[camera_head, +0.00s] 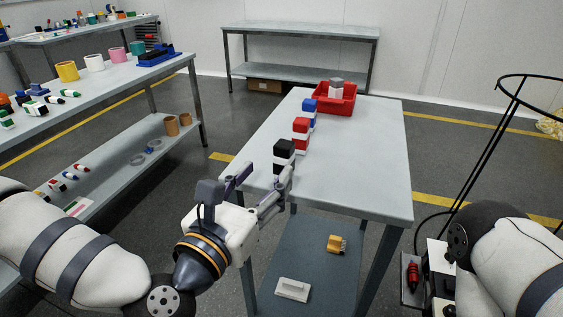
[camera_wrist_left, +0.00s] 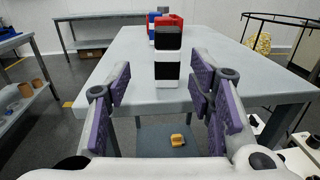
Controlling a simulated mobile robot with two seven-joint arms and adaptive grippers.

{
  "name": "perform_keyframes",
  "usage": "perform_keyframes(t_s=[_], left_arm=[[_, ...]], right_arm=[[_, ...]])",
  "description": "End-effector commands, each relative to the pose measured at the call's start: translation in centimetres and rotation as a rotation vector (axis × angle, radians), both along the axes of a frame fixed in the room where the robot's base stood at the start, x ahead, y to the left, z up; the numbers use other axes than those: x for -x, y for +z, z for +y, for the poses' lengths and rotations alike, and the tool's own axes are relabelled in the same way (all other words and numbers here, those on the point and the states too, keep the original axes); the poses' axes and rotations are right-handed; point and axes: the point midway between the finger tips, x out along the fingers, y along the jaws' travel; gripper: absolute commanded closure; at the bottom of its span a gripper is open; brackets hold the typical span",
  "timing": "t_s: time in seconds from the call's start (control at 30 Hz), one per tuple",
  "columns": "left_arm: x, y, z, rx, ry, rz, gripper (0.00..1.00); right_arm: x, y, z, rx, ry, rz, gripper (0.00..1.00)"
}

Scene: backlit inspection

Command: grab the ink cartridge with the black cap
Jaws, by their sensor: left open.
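The ink cartridge with the black cap (camera_head: 284,147) stands upright near the left edge of the light grey table (camera_head: 355,185). In the left wrist view the cartridge (camera_wrist_left: 168,72) shows black and white and sits ahead, between the fingers in line of sight. My left gripper (camera_head: 265,176) is open and empty, just short of the cartridge; a finger hides its lower part in the head view. The gripper also shows in the left wrist view (camera_wrist_left: 160,82). My right gripper is not in view.
A red-capped cartridge (camera_head: 301,127) and a blue-capped one (camera_head: 309,106) stand in a row behind. A red bin (camera_head: 347,104) holds a grey-topped cartridge (camera_head: 336,85). The table's right side is clear. A cluttered bench (camera_head: 115,80) stands at left.

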Motion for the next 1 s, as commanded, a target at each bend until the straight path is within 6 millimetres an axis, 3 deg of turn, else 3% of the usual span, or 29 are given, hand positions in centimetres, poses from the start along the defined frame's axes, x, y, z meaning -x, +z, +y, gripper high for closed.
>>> perform_keyframes(t_s=[0.4, 0.63, 0.67, 0.87, 1.0], left_arm=[[-5.6, 0.4, -3.3, -0.004, -0.002, -0.002, 0.52], [-6.0, 0.3, -3.4, -0.003, -0.002, 0.002, 0.52], [-6.0, 0.3, -3.4, -0.004, -0.002, 0.002, 0.54], [-5.9, 0.3, -3.4, -0.004, -0.002, 0.002, 0.99], [-5.9, 0.3, -3.4, -0.004, -0.002, 0.001, 1.0]], right_arm=[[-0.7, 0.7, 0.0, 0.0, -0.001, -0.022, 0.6], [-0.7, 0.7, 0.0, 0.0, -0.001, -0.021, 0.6], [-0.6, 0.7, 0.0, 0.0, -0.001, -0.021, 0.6], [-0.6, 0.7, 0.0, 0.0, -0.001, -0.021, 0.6], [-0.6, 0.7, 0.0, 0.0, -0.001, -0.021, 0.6]])
